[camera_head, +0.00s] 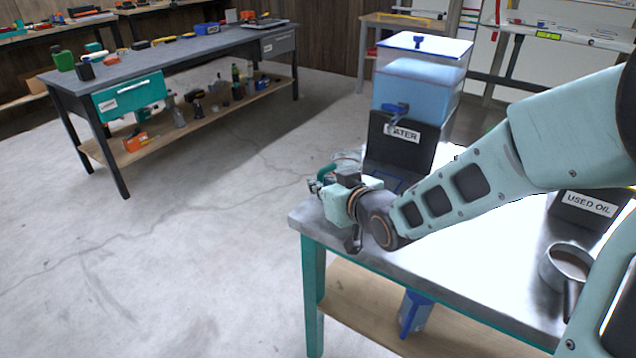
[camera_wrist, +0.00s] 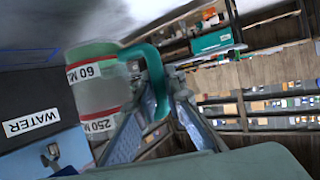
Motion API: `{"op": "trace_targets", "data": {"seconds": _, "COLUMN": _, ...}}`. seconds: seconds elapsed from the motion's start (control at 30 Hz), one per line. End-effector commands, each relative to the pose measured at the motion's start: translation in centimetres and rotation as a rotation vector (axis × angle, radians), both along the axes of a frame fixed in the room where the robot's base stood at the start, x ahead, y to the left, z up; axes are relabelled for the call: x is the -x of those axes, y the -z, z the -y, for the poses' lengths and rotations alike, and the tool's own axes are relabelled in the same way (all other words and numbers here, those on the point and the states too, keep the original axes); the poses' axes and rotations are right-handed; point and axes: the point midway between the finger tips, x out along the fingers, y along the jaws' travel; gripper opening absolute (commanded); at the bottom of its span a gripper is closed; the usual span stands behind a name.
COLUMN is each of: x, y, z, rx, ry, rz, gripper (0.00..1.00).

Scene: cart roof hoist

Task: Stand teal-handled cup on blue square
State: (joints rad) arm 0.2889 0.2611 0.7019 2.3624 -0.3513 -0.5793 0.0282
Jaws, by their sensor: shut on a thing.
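The clear cup (camera_head: 347,158) with the teal handle (camera_head: 325,172) is at the table's far left corner, partly hidden by my gripper (camera_head: 322,184). In the wrist view the cup (camera_wrist: 97,88) shows red bands and volume marks, with its teal handle (camera_wrist: 156,112) between my fingers. My gripper (camera_wrist: 158,72) is shut on the handle. The blue square (camera_head: 386,182) is a dark blue outline on the tabletop before the water dispenser, right of the cup and partly hidden by my arm. I cannot tell whether the cup touches the table or holds anything.
The water dispenser (camera_head: 418,95) with its blue tap stands on a black stand (camera_head: 402,146) behind the square. A pot of brown liquid (camera_head: 568,268) and a USED OIL box (camera_head: 588,208) are at the right. My arm spans the tabletop (camera_head: 470,270). Floor left of the table is clear.

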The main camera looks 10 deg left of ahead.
Motion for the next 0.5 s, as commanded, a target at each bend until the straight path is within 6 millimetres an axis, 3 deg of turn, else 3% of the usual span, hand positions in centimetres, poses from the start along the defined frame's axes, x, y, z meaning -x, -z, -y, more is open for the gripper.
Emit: {"op": "trace_targets", "data": {"seconds": 0.5, "x": -2.5, "y": 1.0, "z": 2.1, "rx": -0.001, "ry": 0.002, "rz": -0.001, "gripper": 0.00}}
